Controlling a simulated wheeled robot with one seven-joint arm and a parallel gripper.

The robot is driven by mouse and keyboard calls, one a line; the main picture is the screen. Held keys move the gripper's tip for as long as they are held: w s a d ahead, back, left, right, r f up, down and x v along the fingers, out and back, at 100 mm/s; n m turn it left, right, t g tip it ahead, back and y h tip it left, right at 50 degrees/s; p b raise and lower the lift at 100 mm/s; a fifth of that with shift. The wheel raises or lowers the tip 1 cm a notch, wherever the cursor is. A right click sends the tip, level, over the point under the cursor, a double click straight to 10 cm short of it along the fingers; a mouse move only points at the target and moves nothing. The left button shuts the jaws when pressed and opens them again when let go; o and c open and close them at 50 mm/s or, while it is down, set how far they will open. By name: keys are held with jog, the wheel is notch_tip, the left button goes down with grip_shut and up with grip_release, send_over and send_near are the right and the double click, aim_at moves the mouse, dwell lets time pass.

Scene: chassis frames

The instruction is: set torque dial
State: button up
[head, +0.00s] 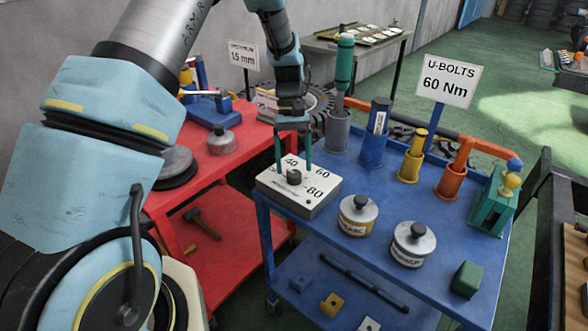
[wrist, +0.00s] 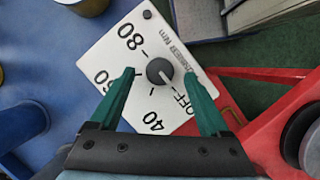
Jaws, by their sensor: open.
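The torque dial is a dark round knob (head: 293,177) on a white-topped box (head: 320,197) at the left corner of the blue cart. In the wrist view the knob (wrist: 159,71) has a light pointer line toward OFF. The marks OFF, 40, 60 and 80 surround it on the plate (wrist: 105,60). My gripper (head: 294,167) points down over the dial, with green fingers on either side of the knob. In the wrist view my gripper (wrist: 159,75) is open, with gaps between fingers and knob. Whether the fingertips reach down to knob height is unclear.
A sign (head: 446,81) reads "U-BOLTS 60 Nm". Two lidded tins, one yellow-banded (head: 357,215) and one white-banded (head: 412,244), stand right of the box. Several coloured tool holders, one blue (head: 374,148), stand behind. A red cart (head: 225,172) adjoins at left.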

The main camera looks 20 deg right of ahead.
jog(key=a+b+v, duration=0.1)
jog(key=v, duration=0.7)
jog(key=shift+w+d+r+b, duration=0.15)
jog(key=shift+d+r+b, duration=0.25)
jog(key=shift+d, duration=0.15)
